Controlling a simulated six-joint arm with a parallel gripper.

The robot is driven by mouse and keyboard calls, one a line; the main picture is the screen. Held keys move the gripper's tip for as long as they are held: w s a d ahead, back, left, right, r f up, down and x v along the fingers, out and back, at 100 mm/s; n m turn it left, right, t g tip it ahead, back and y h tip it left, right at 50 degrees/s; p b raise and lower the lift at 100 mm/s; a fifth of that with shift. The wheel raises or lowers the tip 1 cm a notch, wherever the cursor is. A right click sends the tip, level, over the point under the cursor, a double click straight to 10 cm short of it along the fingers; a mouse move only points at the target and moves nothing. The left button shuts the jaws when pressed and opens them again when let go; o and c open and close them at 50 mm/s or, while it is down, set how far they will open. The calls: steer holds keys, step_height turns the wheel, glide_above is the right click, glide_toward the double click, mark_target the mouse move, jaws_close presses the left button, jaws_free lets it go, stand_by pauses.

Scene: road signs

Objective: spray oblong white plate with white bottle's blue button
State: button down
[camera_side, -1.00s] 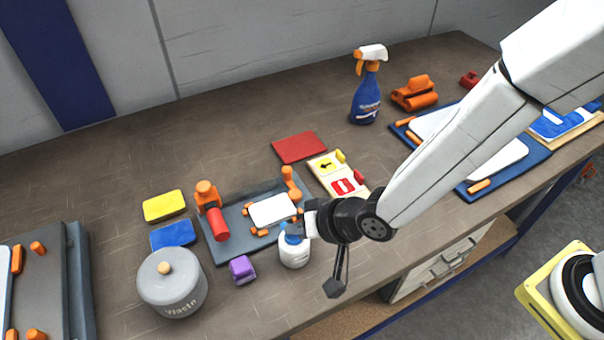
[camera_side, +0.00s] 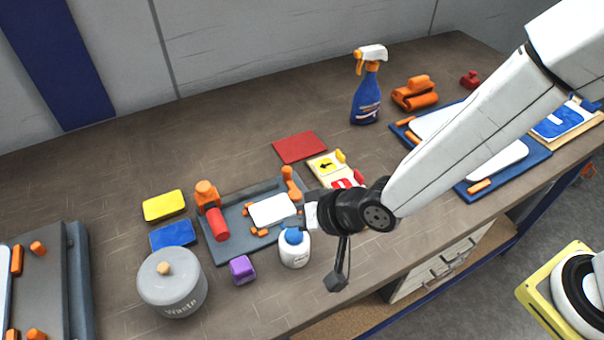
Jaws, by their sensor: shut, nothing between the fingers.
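The white bottle (camera_side: 295,254) stands upright on the table, with its blue button (camera_side: 293,236) on top. The oblong white plate (camera_side: 270,211) lies on a grey tray (camera_side: 226,249) among small orange holders, just behind and left of the bottle. My gripper (camera_side: 303,217) is shut and empty, above and slightly right of the bottle, near the plate's right end. The bottle appears clear of the gripper.
A grey waste pot (camera_side: 172,285) and a purple block (camera_side: 242,270) stand left of the bottle. An orange stand with a red roller (camera_side: 218,224) is on the tray. A blue spray bottle (camera_side: 366,98) stands at the back. The table's front edge is close to the right.

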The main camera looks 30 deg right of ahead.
mark_target(298, 236)
steer(key=shift+r, duration=2.65)
steer(key=shift+w+d, duration=0.15)
steer(key=shift+d, duration=0.4)
steer(key=s+d+f+n+g+h, duration=0.1)
steer(key=s+d+g+h, duration=0.1)
steer(key=d, duration=1.3)
steer(key=s+d+f+g+h, duration=0.1)
steer(key=s+d+g+h, duration=0.1)
steer(key=d, duration=1.3)
steer(key=shift+s+n+g+h, duration=0.4)
steer(key=shift+s+h, duration=0.3)
steer(key=shift+s, duration=0.5)
